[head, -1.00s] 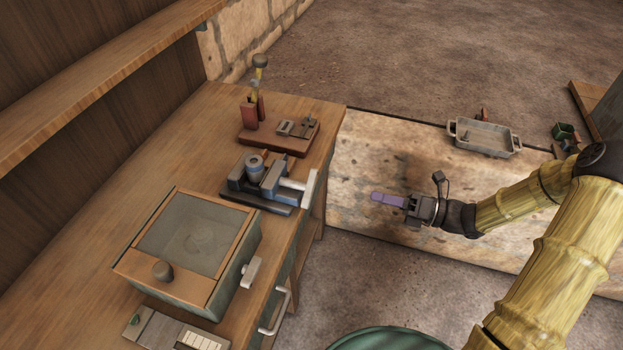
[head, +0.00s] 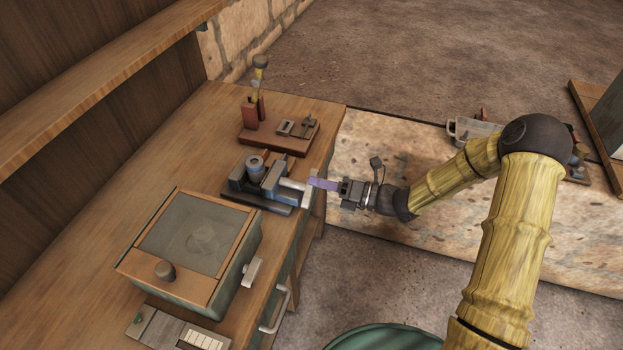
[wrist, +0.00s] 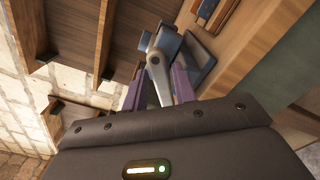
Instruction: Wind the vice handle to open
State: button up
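The vice (head: 240,186) is blue-grey and sits near the right edge of the wooden bench, with a round metal part (head: 255,166) in its jaws. Its pale screw (head: 292,186) ends in a flat grey handle (head: 307,191) past the bench edge. My gripper (head: 316,184) has purple fingers and is at the handle, pointing left toward the vice. In the wrist view, the handle (wrist: 156,72) lies between the two spread fingers of my gripper (wrist: 159,85), with gaps visible at its sides. Whether a finger touches it is hard to tell.
A lidded box (head: 190,250) stands on the bench in front of the vice. A red-brown tool board (head: 275,139) lies behind it. A drawer handle (head: 277,312) juts from the bench front. A grey tray (head: 465,131) is partly hidden behind my arm.

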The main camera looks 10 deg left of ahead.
jog(key=shift+w+a, duration=0.1)
jog(key=shift+a, duration=1.15)
jog(key=shift+w, duration=0.1)
